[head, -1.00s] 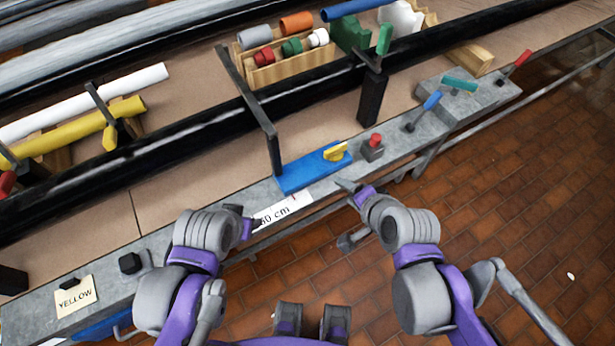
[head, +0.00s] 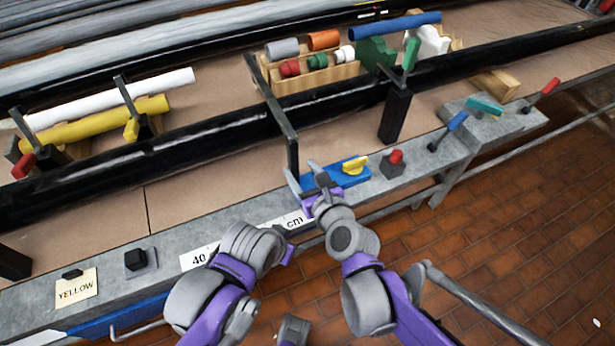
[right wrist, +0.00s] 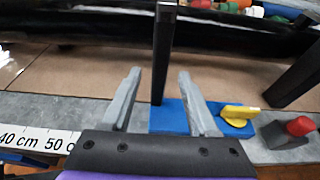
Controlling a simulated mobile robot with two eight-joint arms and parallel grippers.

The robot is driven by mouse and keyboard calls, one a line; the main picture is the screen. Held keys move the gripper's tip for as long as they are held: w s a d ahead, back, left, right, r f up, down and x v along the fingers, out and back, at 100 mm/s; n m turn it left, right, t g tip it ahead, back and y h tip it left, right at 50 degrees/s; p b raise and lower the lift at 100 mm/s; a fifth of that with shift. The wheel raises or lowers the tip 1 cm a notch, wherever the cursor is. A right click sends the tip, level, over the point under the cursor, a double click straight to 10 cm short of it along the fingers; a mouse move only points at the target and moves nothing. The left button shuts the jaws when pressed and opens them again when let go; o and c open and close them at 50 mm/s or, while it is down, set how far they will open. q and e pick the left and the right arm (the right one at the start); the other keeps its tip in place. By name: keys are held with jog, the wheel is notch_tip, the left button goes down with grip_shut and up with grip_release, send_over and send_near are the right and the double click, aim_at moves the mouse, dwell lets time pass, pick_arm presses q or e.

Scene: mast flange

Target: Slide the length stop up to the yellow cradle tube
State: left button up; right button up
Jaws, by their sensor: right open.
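The length stop (head: 345,173) is a blue block on the grey rail, with a yellow knob and a black post whose arm reaches back over the black pipe. The yellow cradle tube (head: 95,124) lies far to its left beside a white tube. My right gripper (head: 305,177) is open at the block's left end. In the right wrist view its fingers (right wrist: 160,95) stand apart, with the black post (right wrist: 164,55) appearing between them; contact cannot be told. My left gripper (head: 288,250) is low, in front of the scale, its fingers mostly hidden.
A scale label (head: 200,257) marked in cm lies along the rail, left of the stop. A red-topped block (head: 393,163) and levers stand to the right. A black button (head: 136,259) and a YELLOW card (head: 76,288) are at the left. Black clamps hold the tubes.

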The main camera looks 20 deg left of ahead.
aim_at(295, 162)
jog(key=shift+b+x, duration=0.85)
jog(key=shift+x, duration=2)
jog(key=shift+d, duration=0.1)
grip_shut()
